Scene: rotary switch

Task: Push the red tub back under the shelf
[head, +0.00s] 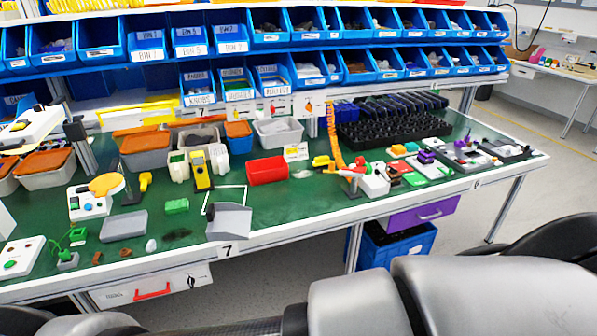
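The red tub (268,171) stands upright on the green bench top (300,207), near the middle of its depth. It is in front of a light grey bin (279,132) at the back. The shelf (250,113) with rows of blue bins runs above the back of the bench. The red tub is clear of the shelf's front edge, out on the open bench top. My grey arm links cross the lower right of the head view. My gripper does not show in the head view.
A grey scoop (229,220) overlaps a white outlined square. Green surface in front of the tub is free.

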